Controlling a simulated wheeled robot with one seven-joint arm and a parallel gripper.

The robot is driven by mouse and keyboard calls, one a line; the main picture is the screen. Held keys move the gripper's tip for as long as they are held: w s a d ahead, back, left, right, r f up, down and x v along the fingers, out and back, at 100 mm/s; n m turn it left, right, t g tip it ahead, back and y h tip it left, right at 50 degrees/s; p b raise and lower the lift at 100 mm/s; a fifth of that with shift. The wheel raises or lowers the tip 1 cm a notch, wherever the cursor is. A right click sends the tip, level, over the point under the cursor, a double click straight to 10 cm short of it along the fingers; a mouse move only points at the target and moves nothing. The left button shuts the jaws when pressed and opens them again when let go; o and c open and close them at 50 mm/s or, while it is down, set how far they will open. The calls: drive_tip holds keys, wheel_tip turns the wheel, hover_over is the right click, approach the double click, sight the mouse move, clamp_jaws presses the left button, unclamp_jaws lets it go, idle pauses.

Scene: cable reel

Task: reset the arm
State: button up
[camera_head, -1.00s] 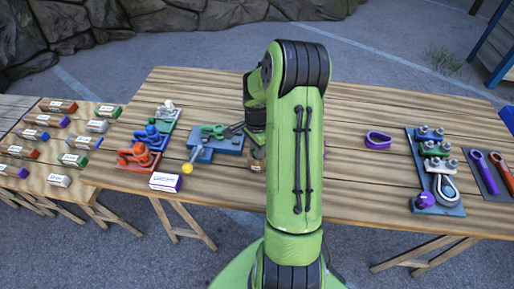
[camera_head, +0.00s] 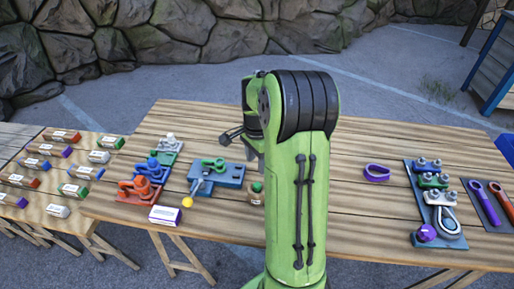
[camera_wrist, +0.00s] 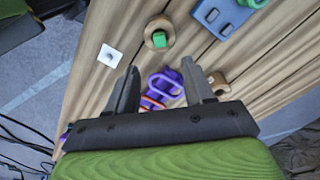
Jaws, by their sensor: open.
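My gripper (camera_head: 226,136) shows in the head view left of my green arm, above the back of the long wooden table (camera_head: 375,215), partly hidden by the arm. In the wrist view its two dark fingers (camera_wrist: 159,68) are apart, with nothing held between them. Beyond and below the fingers, purple loops (camera_wrist: 163,84) and an orange ring lie, partly hidden by the gripper.
A second table (camera_head: 30,205) stands left. Rock wall lies behind.

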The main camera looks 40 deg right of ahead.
wheel_tip(320, 180, up, 5)
drive_tip(key=shift+f, duration=0.15)
